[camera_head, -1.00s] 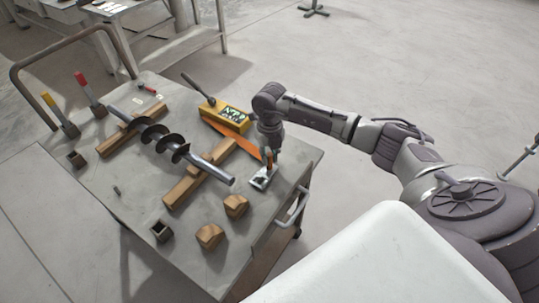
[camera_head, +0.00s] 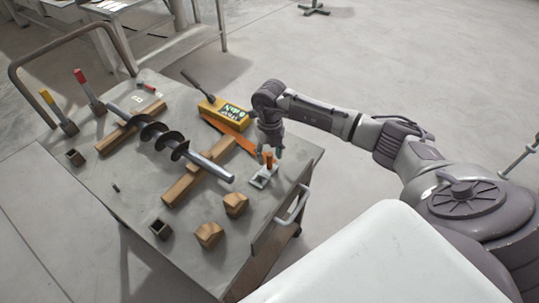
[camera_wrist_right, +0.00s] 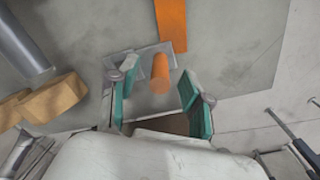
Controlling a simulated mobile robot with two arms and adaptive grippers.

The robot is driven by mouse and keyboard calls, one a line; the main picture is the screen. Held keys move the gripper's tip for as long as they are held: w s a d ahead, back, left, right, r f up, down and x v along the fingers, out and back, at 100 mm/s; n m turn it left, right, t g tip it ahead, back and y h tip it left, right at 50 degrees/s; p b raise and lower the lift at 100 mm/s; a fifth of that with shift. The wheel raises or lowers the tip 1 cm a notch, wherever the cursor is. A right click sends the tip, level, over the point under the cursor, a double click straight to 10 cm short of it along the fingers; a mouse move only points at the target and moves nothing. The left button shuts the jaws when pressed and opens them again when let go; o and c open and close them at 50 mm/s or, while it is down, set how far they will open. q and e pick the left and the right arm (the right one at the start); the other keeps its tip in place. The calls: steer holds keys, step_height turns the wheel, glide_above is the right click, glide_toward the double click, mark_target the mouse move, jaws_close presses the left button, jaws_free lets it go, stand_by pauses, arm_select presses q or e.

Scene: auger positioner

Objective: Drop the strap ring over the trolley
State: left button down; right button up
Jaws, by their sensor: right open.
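The trolley (camera_head: 215,262) is a grey metal-topped cart with a tubular handle. I cannot pick out a strap ring for certain. A flat orange strap-like strip (camera_head: 232,134) lies on the top; its end also shows in the right wrist view (camera_wrist_right: 171,22). My right gripper (camera_head: 271,149) is open and empty, just above an upright orange handle (camera_head: 268,161) on a small pale metal base (camera_head: 262,177). In the right wrist view the orange handle (camera_wrist_right: 160,72) shows between the green-padded fingers, apart from both. My left gripper is not in view.
A dark auger (camera_head: 165,140) lies across wooden supports (camera_head: 183,187). A yellow box (camera_head: 224,110) stands behind the orange strip. Wooden blocks (camera_head: 236,203) sit near the front. Red and yellow handled clamps (camera_head: 87,88) stand at the far left.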

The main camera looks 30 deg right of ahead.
step_height(320, 180, up, 11)
stand_by(0.3)
stand_by(0.5)
